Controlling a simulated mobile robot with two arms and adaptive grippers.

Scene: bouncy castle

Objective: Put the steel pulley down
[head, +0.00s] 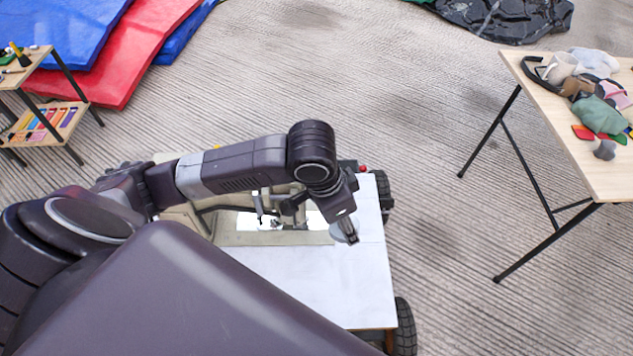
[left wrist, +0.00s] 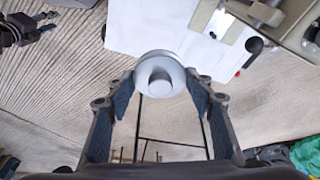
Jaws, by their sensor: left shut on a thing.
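The steel pulley (left wrist: 160,68) is a pale grey disc with a round hub. In the left wrist view it sits between the two fingertips of my left gripper (left wrist: 161,88), which is shut on it. In the head view the pulley (head: 337,234) is partly hidden by my left gripper (head: 350,230), over the white top (head: 345,285) of a wheeled cart. I cannot tell whether the pulley touches the cart top. My right gripper is not in view.
Beige machinery (head: 228,226) stands on the cart's far part, left of my gripper. The near part of the white top is clear. A wooden table (head: 560,125) with assorted items stands at right, and a small shelf (head: 45,128) at left.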

